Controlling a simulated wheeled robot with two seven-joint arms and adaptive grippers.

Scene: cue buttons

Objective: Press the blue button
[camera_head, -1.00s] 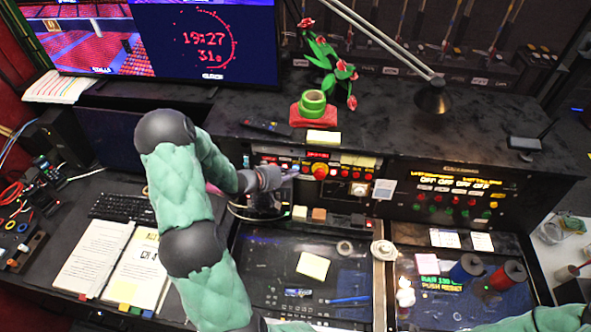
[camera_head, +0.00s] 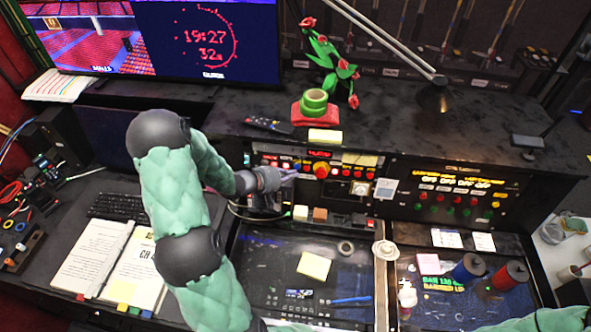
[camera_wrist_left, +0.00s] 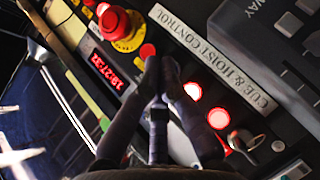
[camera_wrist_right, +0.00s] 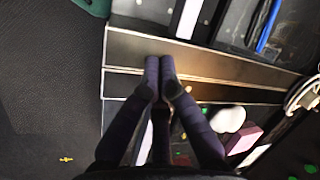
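The button panel (camera_head: 342,162) stands upright at the back of the desk, with red, yellow and a few small bluish-looking buttons; I cannot clearly single out the blue button. My left gripper (camera_head: 293,174) is at the panel's left part, its fingers pointing right just below the upper button row. In the left wrist view its fingertips (camera_wrist_left: 161,65) are together, with nothing between them, over the panel near a red button (camera_wrist_left: 147,51) and two lit red-white buttons (camera_wrist_left: 205,104). I cannot tell whether they touch. My right gripper (camera_wrist_right: 159,66) is shut and empty near the desk's front.
A red mushroom button (camera_head: 321,170) on a yellow base sits just right of the left gripper. The "CUE & HOIST CONTROL" label (camera_wrist_left: 213,57) runs beside the buttons. A second panel (camera_head: 455,190) stands to the right. Thread spools (camera_head: 468,268) and a yellow note (camera_head: 314,265) lie on the desk.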

